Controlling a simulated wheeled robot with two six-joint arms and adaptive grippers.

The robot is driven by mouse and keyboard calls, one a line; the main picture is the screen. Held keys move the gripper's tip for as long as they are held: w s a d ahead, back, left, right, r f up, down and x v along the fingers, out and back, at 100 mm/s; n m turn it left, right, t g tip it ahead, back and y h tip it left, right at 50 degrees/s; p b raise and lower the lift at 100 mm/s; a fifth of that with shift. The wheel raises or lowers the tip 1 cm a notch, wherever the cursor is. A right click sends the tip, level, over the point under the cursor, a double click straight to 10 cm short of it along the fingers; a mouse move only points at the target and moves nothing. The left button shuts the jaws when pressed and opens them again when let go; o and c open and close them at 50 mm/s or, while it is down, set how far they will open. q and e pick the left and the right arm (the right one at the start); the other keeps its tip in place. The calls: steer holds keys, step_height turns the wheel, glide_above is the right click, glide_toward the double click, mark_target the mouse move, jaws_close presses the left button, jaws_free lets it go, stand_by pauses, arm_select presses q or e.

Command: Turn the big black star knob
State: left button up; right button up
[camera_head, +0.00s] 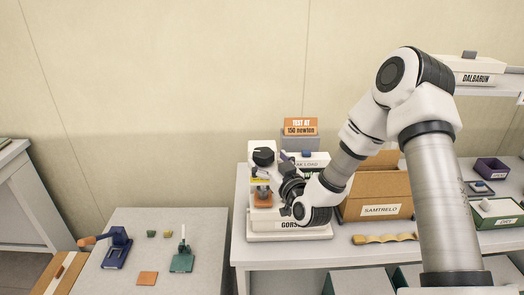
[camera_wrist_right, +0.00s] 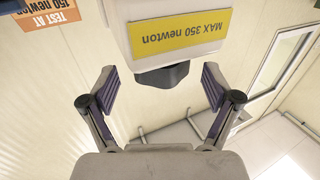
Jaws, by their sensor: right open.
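The black knob (camera_head: 263,157) sits at the top of the white test machine (camera_head: 291,236) in the head view. In the right wrist view, which is upside down, a dark knob part (camera_wrist_right: 163,76) shows beside the white housing with the yellow "MAX 350 newton" label (camera_wrist_right: 180,34). Its star shape cannot be made out. My right gripper (camera_head: 271,174) is open and empty in front of the machine's upper part. In the wrist view its fingers (camera_wrist_right: 160,86) stand wide on either side of the knob, with gaps. My left gripper is not in view.
An orange "TEST AT 150 newton" sign (camera_head: 300,126) stands behind the machine. A cardboard "SAMTRELO" box (camera_head: 380,211) is right of it, with a yellowish wavy piece (camera_head: 385,238) in front. A lower grey table (camera_head: 205,225) at left holds several small tools and pieces.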

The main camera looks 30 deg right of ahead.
mark_target(263, 155)
steer(key=w, duration=0.3)
steer(key=shift+w+d+f, duration=0.2)
steer(key=shift+w, duration=0.1)
steer(key=shift+s+r, duration=0.15)
steer(key=shift+s, duration=0.1)
steer(key=c, duration=1.2)
steer(key=shift+o, duration=0.2)
steer(key=shift+d+n+y+p, duration=0.15)
steer(key=shift+n+y+p, duration=0.25)
steer(key=shift+n+y, duration=1.4)
steer(key=shift+y, duration=1.1)
steer(key=o, duration=1.2)
steer(key=shift+w, duration=0.1)
steer(key=shift+c, duration=0.2)
